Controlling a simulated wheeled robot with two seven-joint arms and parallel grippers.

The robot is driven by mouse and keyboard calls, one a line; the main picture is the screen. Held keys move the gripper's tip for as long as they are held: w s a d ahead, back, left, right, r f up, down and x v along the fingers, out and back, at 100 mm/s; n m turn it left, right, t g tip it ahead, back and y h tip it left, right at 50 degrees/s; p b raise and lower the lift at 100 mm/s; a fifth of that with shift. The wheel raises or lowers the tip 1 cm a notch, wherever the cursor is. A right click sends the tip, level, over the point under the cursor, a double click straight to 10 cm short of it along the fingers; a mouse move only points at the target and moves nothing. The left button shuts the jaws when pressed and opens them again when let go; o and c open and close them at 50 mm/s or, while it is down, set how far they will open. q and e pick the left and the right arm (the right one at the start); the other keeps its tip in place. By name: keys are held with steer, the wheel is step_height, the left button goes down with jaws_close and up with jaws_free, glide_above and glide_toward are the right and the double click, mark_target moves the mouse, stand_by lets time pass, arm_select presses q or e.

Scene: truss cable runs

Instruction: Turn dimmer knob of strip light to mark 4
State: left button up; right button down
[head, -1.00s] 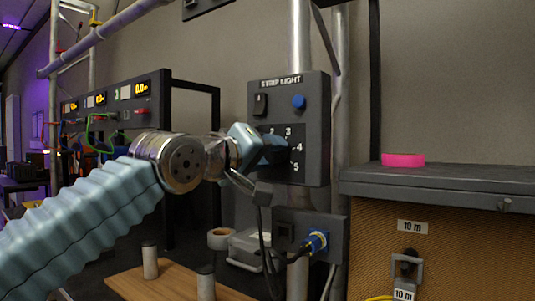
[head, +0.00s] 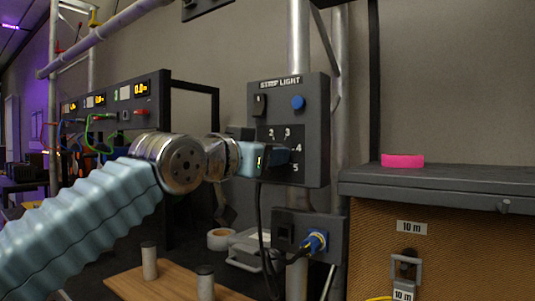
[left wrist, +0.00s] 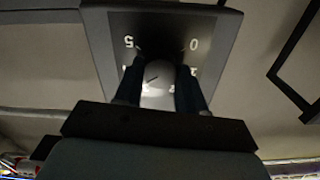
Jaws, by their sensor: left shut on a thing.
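The strip light box (head: 315,120) is a dark panel on a pole, with a dial numbered in white; 2, 3, 4 and 5 show in the head view. My left gripper (head: 280,157) is at the dial and covers the dimmer knob there. In the left wrist view the pale grey knob (left wrist: 158,88) sits between the two dark fingers of the left gripper (left wrist: 158,92), which is shut on it. A short dark line shows on the knob's face; which mark it points to I cannot tell. My right gripper is not in view.
A blue button (head: 298,102) and a black switch (head: 260,105) sit above the dial. A lower box (head: 335,240) holds a blue plug (head: 316,241) with a black cable. A cabinet with a pink roll (head: 403,160) stands at right. A wooden board (head: 180,285) lies below.

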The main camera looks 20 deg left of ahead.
arm_select(q)
steer(key=shift+d+f+m, duration=0.1)
steer(key=shift+f+m, duration=0.05)
steer(key=shift+m, duration=0.95)
steer(key=shift+f+m, duration=0.1)
steer(key=shift+m, duration=1)
steer(key=o, duration=1.1)
steer(key=shift+c, duration=0.2)
steer(key=shift+r, duration=0.15)
steer(key=shift+s, duration=0.1)
steer(key=b+v, duration=0.2)
steer(key=v, duration=1.1)
steer(key=shift+s, duration=0.3)
